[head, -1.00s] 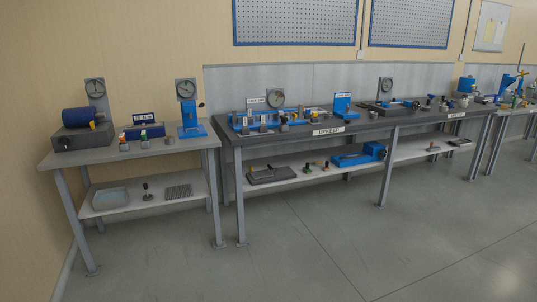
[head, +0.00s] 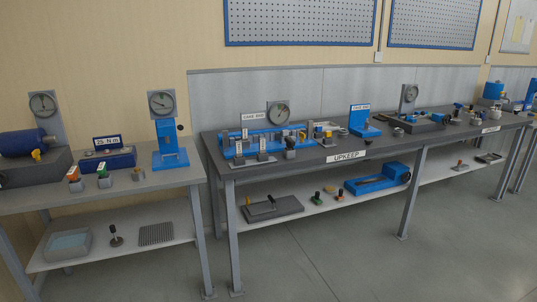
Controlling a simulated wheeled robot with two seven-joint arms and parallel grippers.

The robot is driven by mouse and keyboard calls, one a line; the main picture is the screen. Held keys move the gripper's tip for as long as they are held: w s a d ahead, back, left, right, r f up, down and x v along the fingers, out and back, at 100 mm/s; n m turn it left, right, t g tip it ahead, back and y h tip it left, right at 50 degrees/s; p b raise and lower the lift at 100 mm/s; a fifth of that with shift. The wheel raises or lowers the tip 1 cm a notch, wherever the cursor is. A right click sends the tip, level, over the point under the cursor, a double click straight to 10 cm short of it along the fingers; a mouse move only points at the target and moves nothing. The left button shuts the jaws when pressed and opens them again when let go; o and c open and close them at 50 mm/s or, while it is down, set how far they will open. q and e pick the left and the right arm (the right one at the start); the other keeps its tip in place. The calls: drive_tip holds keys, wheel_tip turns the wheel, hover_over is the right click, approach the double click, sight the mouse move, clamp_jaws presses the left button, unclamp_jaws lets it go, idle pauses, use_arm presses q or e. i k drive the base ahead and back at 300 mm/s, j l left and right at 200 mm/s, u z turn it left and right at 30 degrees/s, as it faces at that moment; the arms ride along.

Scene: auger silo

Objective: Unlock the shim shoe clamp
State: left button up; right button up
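Neither gripper is in view. I cannot tell which part is the shim shoe clamp; the parts on the benches are too small to make out. Farther right is a dark tray-like base with blue parts (head: 425,119) and another dial (head: 410,93).
Lower shelves hold a tub (head: 68,244) and a blue tool (head: 378,179). The floor (head: 400,270) in front is clear.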

sight(302, 135)
drive_tip(key=i, duration=2.7)
drive_tip(key=z, duration=0.55)
